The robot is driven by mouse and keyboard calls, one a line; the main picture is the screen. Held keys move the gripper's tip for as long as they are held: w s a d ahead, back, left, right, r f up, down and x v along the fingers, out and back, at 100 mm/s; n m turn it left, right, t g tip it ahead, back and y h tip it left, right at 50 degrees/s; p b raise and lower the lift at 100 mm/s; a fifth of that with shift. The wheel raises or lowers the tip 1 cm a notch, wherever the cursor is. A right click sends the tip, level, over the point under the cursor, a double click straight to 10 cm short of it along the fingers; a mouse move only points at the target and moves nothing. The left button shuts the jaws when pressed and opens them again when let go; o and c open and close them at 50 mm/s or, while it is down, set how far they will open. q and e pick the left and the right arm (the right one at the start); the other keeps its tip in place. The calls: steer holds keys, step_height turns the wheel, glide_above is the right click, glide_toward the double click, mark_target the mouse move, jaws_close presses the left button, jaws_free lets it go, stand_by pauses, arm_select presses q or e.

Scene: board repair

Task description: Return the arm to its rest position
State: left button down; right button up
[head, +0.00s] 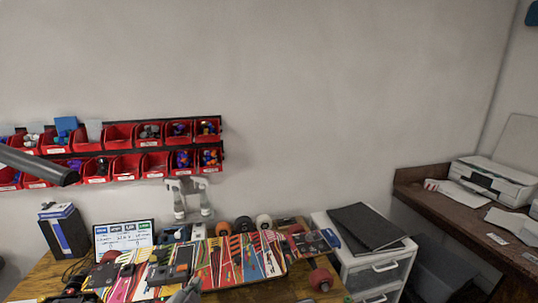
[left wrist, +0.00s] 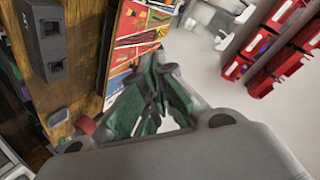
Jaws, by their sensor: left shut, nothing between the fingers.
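My left gripper (head: 184,292) shows as a small grey shape at the bottom edge of the head view, in front of the colourful board, and most of it is cut off. In the left wrist view its greenish fingers (left wrist: 155,68) are together with nothing between them. The patterned skateboard deck (head: 215,262) lies across the wooden table, and part of it also shows beyond the fingers in the left wrist view (left wrist: 135,40). The fingers look apart from the deck. My right gripper is in neither view.
Red parts bins (head: 124,165) hang on the wall. Several wheels (head: 264,222) lie around the deck. A white drawer unit (head: 375,275) stands at the right.

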arm_select(q)
steer(key=s+f+n+g+h, duration=0.1)
steer(key=s+f+n+g, duration=0.2)
steer(key=s+f+g, duration=0.5)
steer(key=s+f+n+g, duration=0.1)
steer(key=s+f+n, duration=0.25)
steer(key=s, duration=0.75)
step_height(320, 180, down, 34)
steer(key=s+a+g, duration=0.1)
steer(key=s+g, duration=0.1)
steer(key=s, duration=0.1)
steer(key=s+a+f, duration=0.2)
steer(key=s+f, duration=0.8)
steer(key=s, duration=0.1)
steer(key=s+a+f+g, duration=0.1)
steer(key=s+a+f, duration=0.1)
steer(key=s+f, duration=0.7)
steer(key=shift+s+f, duration=0.4)
steer(key=shift+s, duration=0.55)
steer(key=shift+s+m, duration=0.1)
steer(key=shift+m, duration=0.15)
